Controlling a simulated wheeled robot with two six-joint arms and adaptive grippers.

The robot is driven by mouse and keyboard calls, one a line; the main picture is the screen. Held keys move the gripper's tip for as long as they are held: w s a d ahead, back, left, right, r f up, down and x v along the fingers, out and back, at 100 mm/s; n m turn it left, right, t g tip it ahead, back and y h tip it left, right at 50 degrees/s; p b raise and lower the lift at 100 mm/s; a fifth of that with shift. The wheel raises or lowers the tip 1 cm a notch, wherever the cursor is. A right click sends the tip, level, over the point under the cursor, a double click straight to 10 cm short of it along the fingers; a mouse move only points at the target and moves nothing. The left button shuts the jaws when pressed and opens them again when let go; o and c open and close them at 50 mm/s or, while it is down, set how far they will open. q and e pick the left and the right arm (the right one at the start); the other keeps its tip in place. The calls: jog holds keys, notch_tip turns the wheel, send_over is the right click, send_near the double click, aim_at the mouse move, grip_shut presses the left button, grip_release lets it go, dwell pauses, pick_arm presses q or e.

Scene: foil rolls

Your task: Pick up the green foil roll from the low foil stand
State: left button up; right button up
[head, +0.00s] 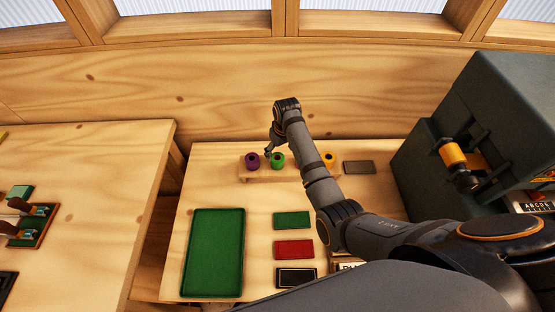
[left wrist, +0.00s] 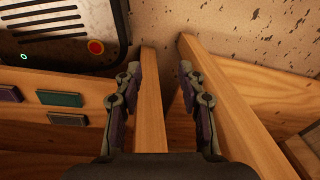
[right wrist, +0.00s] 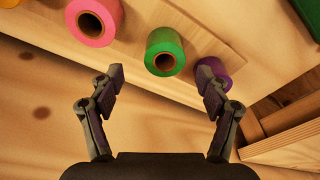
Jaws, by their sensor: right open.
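The low foil stand (head: 264,177) is a wooden block on the bench, holding a purple roll (head: 252,161), the green foil roll (head: 278,160) and a yellow roll (head: 328,159). In the right wrist view, the green roll (right wrist: 166,50) sits ahead, between a pink roll (right wrist: 93,20) and the purple roll (right wrist: 215,72). My right gripper (right wrist: 160,68) is open and empty, its fingertips on either side of the green roll's near end; contact is unclear. My right forearm hides the pink roll in the head view. My left gripper (left wrist: 158,70) is open and empty.
A green tray (head: 214,252) and green (head: 292,220), red (head: 293,250) and black (head: 295,277) pads lie on the bench. A dark machine (head: 490,120) stands at right. A grey pad (head: 359,167) is right of the stand. A wooden wall rises behind.

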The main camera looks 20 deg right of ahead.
aim_at(278, 158)
jog(key=shift+w+a+f, duration=0.15)
jog(key=shift+f, duration=0.6)
jog(key=f, duration=0.3)
jog(key=shift+w+a+f+p, duration=0.2)
jog(key=shift+a+f+p, duration=0.05)
jog(key=shift+f+p, duration=0.15)
jog(key=shift+w+f, duration=0.1)
jog(key=shift+f, duration=0.05)
jog(key=c, duration=0.5)
pick_arm(q)
jog(key=w, duration=0.1)
jog(key=w+r, duration=0.1)
jog(key=shift+w+d, duration=0.25)
jog(key=shift+w, duration=0.1)
pick_arm(e)
jog(key=c, duration=0.8)
